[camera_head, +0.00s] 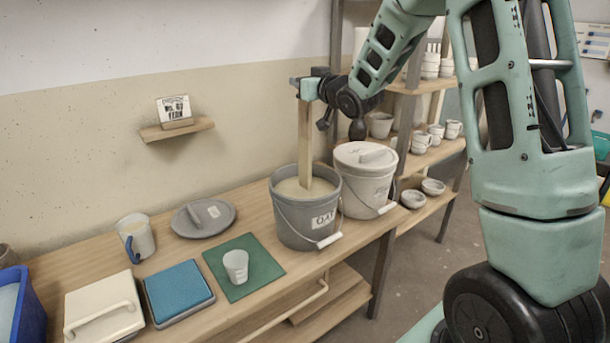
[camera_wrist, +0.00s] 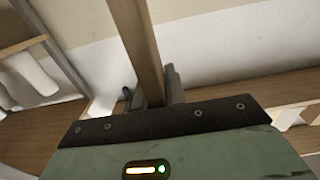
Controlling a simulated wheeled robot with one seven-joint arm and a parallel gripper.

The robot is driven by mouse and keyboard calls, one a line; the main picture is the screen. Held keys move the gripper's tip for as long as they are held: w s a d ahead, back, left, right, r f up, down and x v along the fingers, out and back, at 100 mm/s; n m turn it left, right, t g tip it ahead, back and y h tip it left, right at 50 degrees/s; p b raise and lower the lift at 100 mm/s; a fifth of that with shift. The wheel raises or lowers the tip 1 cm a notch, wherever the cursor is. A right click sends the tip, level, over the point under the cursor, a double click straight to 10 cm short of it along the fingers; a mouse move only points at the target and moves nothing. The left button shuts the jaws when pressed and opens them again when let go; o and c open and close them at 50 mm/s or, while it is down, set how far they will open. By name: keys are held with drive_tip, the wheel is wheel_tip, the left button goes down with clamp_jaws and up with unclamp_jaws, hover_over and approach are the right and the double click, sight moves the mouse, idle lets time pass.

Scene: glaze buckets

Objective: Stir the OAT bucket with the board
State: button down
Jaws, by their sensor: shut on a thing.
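The grey OAT bucket (camera_head: 290,234) stands upright and open on the table, its label facing the front. Pale glaze (camera_head: 290,188) shows inside it. My gripper (camera_head: 307,90) is above the bucket, shut on the upper end of the wooden board (camera_head: 305,140). The board hangs almost upright, and its lower end is inside the bucket at the glaze; how deep it reaches is hidden. In the wrist view the board (camera_wrist: 138,40) runs up between my fingers (camera_wrist: 152,95); the OAT bucket cannot be made out there.
A lidded white bucket (camera_head: 365,184) stands close at the right. A grey lid (camera_head: 218,228), a mug (camera_head: 136,240) and a small cup (camera_head: 236,265) on a green mat (camera_head: 262,263) lie to the left. A shelf rack (camera_head: 400,120) with pots stands behind.

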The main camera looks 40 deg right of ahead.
drive_tip(key=shift+r+p, duration=1.2)
drive_tip(key=shift+r, duration=1)
